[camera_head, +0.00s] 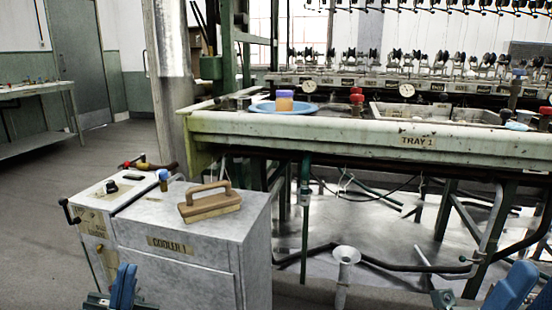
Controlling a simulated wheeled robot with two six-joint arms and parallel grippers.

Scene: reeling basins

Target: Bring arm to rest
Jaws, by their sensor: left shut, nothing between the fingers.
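My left gripper (123,288) shows at the bottom left, in front of the cooler. Its blue fingers are together with nothing between them. Blue parts of my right gripper (516,288) show at the bottom right corner, cut off by the picture's edge. I cannot tell whether its fingers are open or shut.
The long basin bench labelled TRAY 1 (330,128) holds a blue plate (265,107) with an orange-and-purple jar (285,100). Pipes run beneath. Floor at left is clear.

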